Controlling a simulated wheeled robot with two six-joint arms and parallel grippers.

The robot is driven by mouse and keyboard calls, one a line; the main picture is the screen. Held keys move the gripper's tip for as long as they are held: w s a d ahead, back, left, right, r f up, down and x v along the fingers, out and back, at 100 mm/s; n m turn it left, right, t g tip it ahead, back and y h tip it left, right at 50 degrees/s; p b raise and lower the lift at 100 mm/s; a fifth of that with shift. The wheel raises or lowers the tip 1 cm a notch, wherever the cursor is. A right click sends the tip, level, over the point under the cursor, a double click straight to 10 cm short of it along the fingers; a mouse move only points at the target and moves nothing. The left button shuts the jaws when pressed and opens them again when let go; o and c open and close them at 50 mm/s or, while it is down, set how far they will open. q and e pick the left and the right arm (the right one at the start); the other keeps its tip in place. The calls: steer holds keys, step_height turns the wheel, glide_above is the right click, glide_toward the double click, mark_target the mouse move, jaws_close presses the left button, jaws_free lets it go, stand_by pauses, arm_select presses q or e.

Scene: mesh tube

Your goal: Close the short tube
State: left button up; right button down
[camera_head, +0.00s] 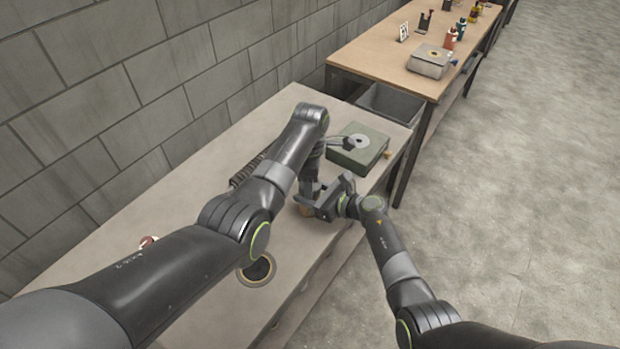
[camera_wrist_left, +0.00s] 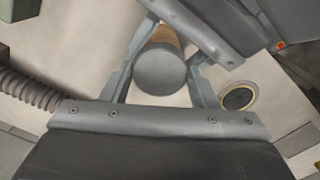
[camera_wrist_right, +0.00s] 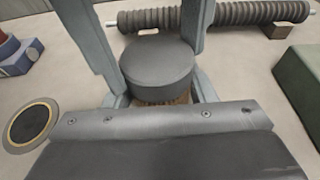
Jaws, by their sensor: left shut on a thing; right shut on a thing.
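The short tube shows in the left wrist view as a tan cylinder (camera_wrist_left: 166,38) with a dark grey round cap (camera_wrist_left: 161,71) at its near end. In the right wrist view the grey cap (camera_wrist_right: 157,68) sits over the tan tube (camera_wrist_right: 160,100). My left gripper (camera_wrist_left: 168,40) is shut around the tube and cap from above; which of the two it grips is hard to tell. My right gripper (camera_wrist_right: 157,60) is shut on the same piece from the side. In the head view both grippers meet over the table, and the right gripper (camera_head: 325,205) partly hides the tube (camera_head: 305,210).
A dark ribbed rod (camera_wrist_right: 215,14) lies behind the grippers. A green box (camera_head: 358,148) stands at the table's far end. A black disc with a tan rim (camera_head: 257,270) lies near the front edge. A second table (camera_head: 385,55) holds bottles and a box.

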arm_select(q)
steer(key=m, duration=0.4)
steer(key=shift+f+m, duration=0.1)
steer(key=shift+m, duration=0.2)
steer(key=m, duration=0.4)
steer(key=shift+m, duration=0.3)
steer(key=o, duration=1)
steer(key=shift+c, duration=0.2)
steer(key=shift+r, duration=2.3)
steer(key=shift+c, duration=0.4)
